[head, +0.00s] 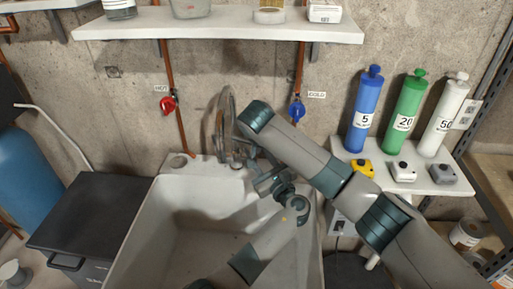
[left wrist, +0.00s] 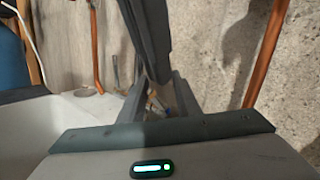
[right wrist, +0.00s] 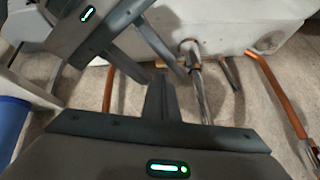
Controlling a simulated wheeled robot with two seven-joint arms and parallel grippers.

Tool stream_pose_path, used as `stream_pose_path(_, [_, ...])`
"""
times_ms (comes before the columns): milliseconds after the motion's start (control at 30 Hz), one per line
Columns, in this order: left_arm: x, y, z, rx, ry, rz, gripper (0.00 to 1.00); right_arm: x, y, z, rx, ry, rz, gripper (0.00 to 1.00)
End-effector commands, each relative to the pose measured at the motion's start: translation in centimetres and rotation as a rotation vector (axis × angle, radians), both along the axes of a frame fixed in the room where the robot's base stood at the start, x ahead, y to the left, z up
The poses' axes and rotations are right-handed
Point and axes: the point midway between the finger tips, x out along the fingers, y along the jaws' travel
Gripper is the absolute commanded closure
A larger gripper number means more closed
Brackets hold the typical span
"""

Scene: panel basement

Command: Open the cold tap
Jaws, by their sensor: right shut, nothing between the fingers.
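The cold tap (head: 297,110) has a blue handle on a copper pipe, beside a "COLD" label on the back wall. It is in plain sight just right of my right arm's bend. My right gripper (head: 264,176) is shut and empty, below and left of the tap near the sink's back edge, apart from it. Its closed fingers also show in the right wrist view (right wrist: 160,88). My left gripper (left wrist: 157,88) has its fingers apart with nothing clearly between them. It is close to the right gripper, and the arms overlap in the head view.
The red hot tap (head: 168,104) is at the left. The looped faucet (head: 224,112) stands behind the white sink (head: 150,220). A shelf (head: 220,27) runs above. Blue, green and white cartridges (head: 366,110) stand on a right-hand shelf. Wall around the cold tap is mostly clear.

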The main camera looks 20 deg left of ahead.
Motion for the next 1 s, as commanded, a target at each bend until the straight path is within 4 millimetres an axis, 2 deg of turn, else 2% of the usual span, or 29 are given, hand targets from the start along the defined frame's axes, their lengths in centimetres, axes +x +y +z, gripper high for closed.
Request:
stream_pose_path(167, [-0.8,-0.8,-0.3,0.0,0.003,0.0,0.71,0.2,-0.1,0.2,0.001,-0.004,-0.001,1.0])
stream_pose_path(633, [-4.7,-4.6,-1.0,-0.001,0.001,0.0,0.71,0.2,-0.1,0.2,0.001,-0.005,-0.002,1.0])
stream_pose_path(1000, [-5.5,-5.4,-1.0,-0.001,0.001,0.001,0.71,0.2,-0.1,0.2,0.001,-0.005,-0.002,1.0])
